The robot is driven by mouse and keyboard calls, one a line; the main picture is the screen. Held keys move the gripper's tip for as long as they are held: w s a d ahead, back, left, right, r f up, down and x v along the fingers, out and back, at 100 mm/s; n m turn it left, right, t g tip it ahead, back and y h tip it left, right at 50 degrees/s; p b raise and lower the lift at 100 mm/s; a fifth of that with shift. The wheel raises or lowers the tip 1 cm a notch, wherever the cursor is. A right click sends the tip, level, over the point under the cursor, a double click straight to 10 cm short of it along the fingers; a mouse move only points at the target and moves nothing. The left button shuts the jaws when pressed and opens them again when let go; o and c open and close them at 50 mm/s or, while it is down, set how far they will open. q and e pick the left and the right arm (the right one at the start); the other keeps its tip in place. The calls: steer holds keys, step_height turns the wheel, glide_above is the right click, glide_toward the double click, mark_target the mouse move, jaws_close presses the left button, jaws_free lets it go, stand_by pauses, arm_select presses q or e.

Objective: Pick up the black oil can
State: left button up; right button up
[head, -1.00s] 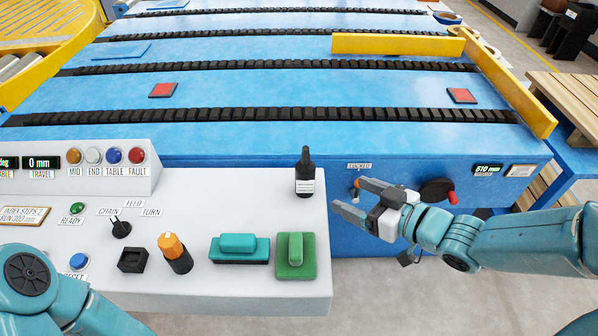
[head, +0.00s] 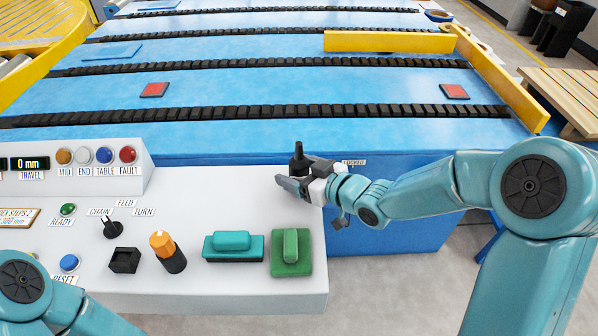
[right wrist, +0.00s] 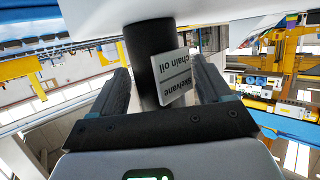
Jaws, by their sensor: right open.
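The black oil can (head: 299,158) stands upright near the right end of the white console top. In the head view its lower part is hidden behind my right gripper (head: 293,175). In the right wrist view the dark can (right wrist: 148,45) with a white label reading "Skelvane chain oil" lies between the two fingers of my right gripper (right wrist: 160,65). The fingers are open, one on each side of the can; I cannot tell if either touches it. My left gripper is out of view.
The console top left of the can is clear.

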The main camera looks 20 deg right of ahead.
steer(key=c, duration=1)
steer(key=shift+c, duration=1.4)
steer(key=shift+r, duration=0.1)
steer(key=shift+r, duration=0.1)
